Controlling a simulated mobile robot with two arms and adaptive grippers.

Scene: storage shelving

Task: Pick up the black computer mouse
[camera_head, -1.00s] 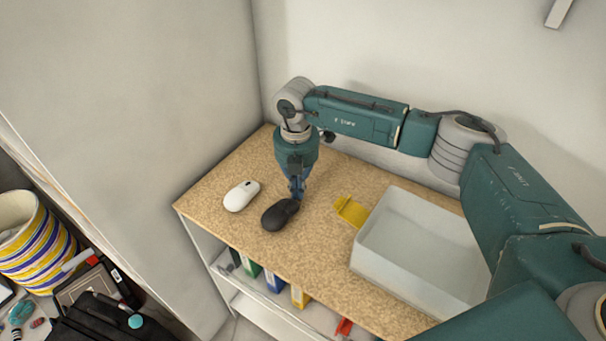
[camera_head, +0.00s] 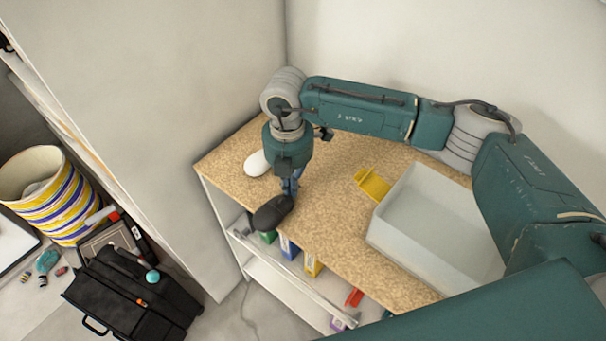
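The black computer mouse (camera_head: 272,213) is at the fingertips of my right gripper (camera_head: 289,188), which points down over the front left part of the shelf top. The gripper is shut on the mouse's right end. The mouse looks raised off the wooden surface and overlaps its front edge in the picture. The fingertips are small and partly hidden by the mouse and the wrist. My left gripper is not in view.
A white mouse (camera_head: 257,163) lies behind, partly hidden by my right wrist. A yellow object (camera_head: 372,184) and a white bin (camera_head: 400,238) stand on the wooden top (camera_head: 330,235) to the right. Walls close off the left and back. A striped basket (camera_head: 48,205) is at far left.

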